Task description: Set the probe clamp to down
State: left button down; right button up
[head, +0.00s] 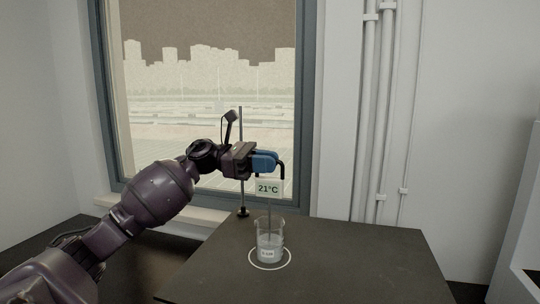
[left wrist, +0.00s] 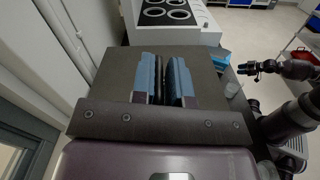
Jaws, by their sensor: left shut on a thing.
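The probe clamp shows as a black bent piece (head: 283,170) at the tips of my left gripper (head: 268,161). The blue fingers are shut on it and hide most of it. In the left wrist view a dark strip lies between the blue fingers of my left gripper (left wrist: 165,80). A 21°C display (head: 268,188) hangs just below the fingers. A thin probe (head: 269,210) runs down from it into a glass beaker (head: 270,240). My right gripper (left wrist: 246,68) is at the right of the left wrist view, too small to read.
The beaker stands in a white ring (head: 252,263) on a dark table (head: 350,260). A thin upright stand rod (head: 242,195) rises behind my left gripper. The table to the right of the beaker is clear. A white unit with round rings (left wrist: 168,14) shows in the left wrist view.

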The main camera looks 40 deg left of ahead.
pick_arm(q)
jog(key=shift+f, duration=0.25)
jog(key=c, duration=1.2)
grip_release()
jog(key=shift+w+a, duration=0.1)
jog(key=shift+w, duration=0.05)
jog(key=shift+r, duration=0.1)
jog(key=v, duration=1.1)
